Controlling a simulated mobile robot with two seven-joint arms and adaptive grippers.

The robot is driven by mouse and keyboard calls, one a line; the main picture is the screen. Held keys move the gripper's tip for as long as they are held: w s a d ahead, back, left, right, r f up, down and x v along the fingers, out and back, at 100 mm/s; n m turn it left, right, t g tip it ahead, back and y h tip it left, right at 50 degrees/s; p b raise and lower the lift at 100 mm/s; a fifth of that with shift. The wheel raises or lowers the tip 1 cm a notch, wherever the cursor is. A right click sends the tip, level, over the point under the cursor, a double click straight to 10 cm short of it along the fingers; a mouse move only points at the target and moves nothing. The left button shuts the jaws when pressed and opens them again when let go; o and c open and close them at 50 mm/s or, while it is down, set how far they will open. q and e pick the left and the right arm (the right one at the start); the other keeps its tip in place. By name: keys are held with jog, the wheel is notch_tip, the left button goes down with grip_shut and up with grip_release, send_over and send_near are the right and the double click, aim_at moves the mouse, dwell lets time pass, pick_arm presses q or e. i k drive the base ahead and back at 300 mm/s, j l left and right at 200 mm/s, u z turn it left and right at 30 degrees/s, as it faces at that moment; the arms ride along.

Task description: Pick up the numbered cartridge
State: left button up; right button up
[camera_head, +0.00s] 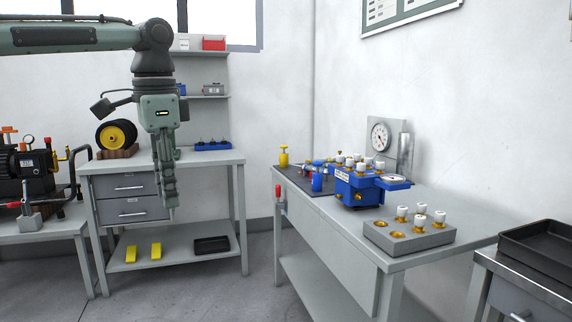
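Several cartridges with white caps and brass-coloured lower parts stand upright in a grey block (408,240) on the right table; one is the front cartridge (419,222). Two holes at the block's left are empty. More white-capped pieces (360,164) stand on top of a blue test unit (357,188) behind the block. Any numbers are too small to read. My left gripper (170,203) hangs fingers down at the left, well away from the cartridges. It shows side-on, so its opening cannot be told, and I see nothing held. My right gripper is out of view.
A round gauge (380,137) stands behind the blue unit, and a yellow-topped part (284,155) is at the table's far end. A black tray (545,245) lies at the right edge. A drawer bench (130,183) stands behind my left gripper. The table's front left is clear.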

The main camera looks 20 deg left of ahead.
aim_at(356, 156)
jog(key=i+j+z, duration=0.2)
jog(key=z, duration=1.2)
jog(key=j+z, duration=0.9)
jog(key=j, duration=0.15)
jog(key=j+z, duration=0.15)
jog(key=j, duration=0.2)
jog(key=k+j+z, duration=0.15)
jog(key=j, duration=0.25)
jog(key=j+z, duration=0.15)
jog(key=j, duration=0.2)
jog(key=k+j, duration=0.1)
jog(key=j, duration=0.25)
jog(key=k+j, duration=0.15)
jog(key=j, duration=0.25)
jog(key=k+j, duration=0.1)
jog(key=j, duration=0.25)
jog(key=k+j+z, duration=0.1)
jog(key=j, duration=0.25)
jog(key=k+j, duration=0.15)
jog(key=j, duration=0.25)
jog(key=k+j, duration=0.15)
jog(key=j, duration=0.2)
jog(key=k+j, duration=0.1)
jog(key=j, duration=0.25)
jog(key=z, duration=0.05)
